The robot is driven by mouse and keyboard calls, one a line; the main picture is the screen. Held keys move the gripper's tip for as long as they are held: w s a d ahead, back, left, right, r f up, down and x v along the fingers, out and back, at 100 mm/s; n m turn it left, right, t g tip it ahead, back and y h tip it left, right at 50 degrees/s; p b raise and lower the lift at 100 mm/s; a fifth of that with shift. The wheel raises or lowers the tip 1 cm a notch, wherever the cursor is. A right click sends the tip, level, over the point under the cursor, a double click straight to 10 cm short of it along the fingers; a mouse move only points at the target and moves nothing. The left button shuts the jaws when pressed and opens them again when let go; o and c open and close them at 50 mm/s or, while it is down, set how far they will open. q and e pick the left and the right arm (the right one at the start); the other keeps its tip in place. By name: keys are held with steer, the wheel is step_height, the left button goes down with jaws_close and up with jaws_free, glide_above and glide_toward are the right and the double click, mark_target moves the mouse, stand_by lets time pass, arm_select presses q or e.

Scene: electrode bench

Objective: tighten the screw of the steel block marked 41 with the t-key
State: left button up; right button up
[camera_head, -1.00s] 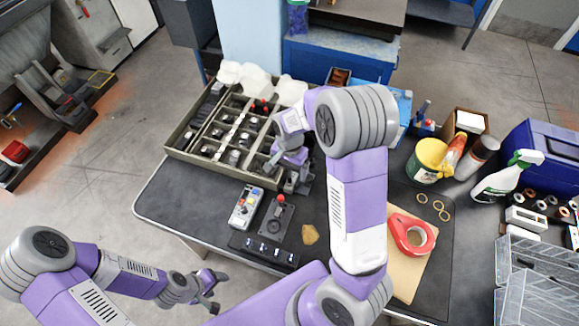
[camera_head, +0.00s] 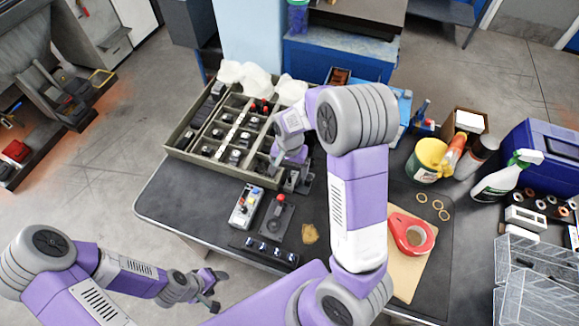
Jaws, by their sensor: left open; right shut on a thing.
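A divided tray (camera_head: 176,152) holds several small dark and steel blocks; their marks are too small to read, so I cannot tell which is 41. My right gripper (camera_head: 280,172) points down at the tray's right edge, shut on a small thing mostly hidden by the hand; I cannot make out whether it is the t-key. Dark grey blocks (camera_head: 304,183) stand just beside it. A dark plate with a red-topped upright part (camera_head: 277,216) lies in front of the tray. My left gripper (camera_head: 211,289) is open and empty, off the bench's front left edge.
A grey box with coloured buttons (camera_head: 245,207) and a dark strip with several bright knobs (camera_head: 264,251) lie on the bench (camera_head: 185,205). Red tape (camera_head: 411,234), a yellow tub (camera_head: 426,160) and a spray bottle (camera_head: 507,176) stand right. My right arm hides the bench's middle.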

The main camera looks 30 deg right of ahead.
steer(key=shift+r+p, duration=0.9)
steer(key=shift+r, duration=0.1)
stand_by(0.3)
